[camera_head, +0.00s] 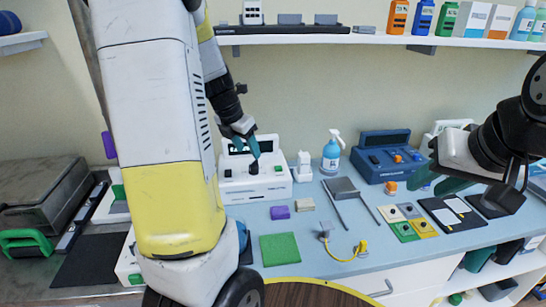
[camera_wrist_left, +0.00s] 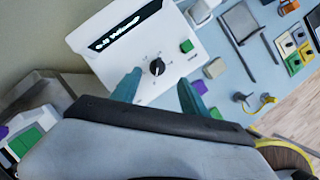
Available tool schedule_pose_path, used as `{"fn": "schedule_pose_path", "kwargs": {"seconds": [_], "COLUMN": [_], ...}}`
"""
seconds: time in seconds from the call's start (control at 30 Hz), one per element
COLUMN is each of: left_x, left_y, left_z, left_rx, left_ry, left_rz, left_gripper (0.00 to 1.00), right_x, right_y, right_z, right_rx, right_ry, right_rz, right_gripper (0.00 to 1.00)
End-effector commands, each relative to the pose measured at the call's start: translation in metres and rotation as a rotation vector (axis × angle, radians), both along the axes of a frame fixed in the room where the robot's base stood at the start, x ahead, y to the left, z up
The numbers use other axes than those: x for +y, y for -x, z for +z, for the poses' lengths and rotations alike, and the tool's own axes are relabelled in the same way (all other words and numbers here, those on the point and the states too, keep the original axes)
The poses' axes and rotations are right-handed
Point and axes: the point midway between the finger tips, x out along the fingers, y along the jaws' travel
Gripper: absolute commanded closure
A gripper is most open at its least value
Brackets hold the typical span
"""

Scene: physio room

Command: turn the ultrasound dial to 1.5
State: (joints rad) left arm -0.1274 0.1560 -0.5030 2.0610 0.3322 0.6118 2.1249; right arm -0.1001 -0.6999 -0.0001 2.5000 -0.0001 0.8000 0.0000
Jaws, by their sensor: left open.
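The white ultrasound unit (camera_head: 232,187) stands on the blue counter against the wall. Its black dial (camera_wrist_left: 156,67) shows in the left wrist view, with small marks around it, a green button (camera_wrist_left: 187,46) and a dark display (camera_wrist_left: 124,32) whose text is too blurred to read surely. In the head view the dial (camera_head: 253,169) is a dark knob just below the left fingertips. My left gripper (camera_head: 252,147) is open, its teal fingers (camera_wrist_left: 160,93) apart and not closed on the dial. My right gripper (camera_head: 438,182) is open and empty, over the right side of the counter.
A blue spray bottle (camera_head: 331,156) and a dark blue case (camera_head: 386,157) stand right of the unit. A purple block (camera_head: 280,212), a green pad (camera_head: 280,249) and a yellow cable (camera_head: 345,258) lie in front. A shelf (camera_head: 390,39) with boxes hangs above.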

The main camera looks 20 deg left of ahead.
Motion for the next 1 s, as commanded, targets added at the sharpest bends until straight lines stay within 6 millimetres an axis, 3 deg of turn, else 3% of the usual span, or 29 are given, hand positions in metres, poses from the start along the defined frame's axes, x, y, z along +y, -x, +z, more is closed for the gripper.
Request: {"fn": "schedule_pose_path", "kwargs": {"seconds": [0.17,0.6,0.97,1.0], "left_x": [0.004,-0.004,-0.006,-0.006], "left_y": [-0.006,-0.028,-0.031,-0.031], "left_z": [-0.013,-0.07,-0.076,-0.076], "left_rx": [0.013,0.011,0.009,0.009], "left_ry": [0.012,0.011,0.012,0.012], "left_rz": [0.056,0.053,0.05,0.05], "left_gripper": [0.48,0.48,0.48,0.54], "right_x": [0.0,0.0,0.0,0.0], "right_y": [0.0,0.0,0.0,0.0], "right_z": [0.0,0.0,0.0,0.0], "right_rx": [0.0,0.0,0.0,0.0], "right_ry": [0.0,0.0,0.0,0.0], "right_rz": [0.0,0.0,0.0,0.0], "right_gripper": [0.64,0.64,0.64,0.64]}}
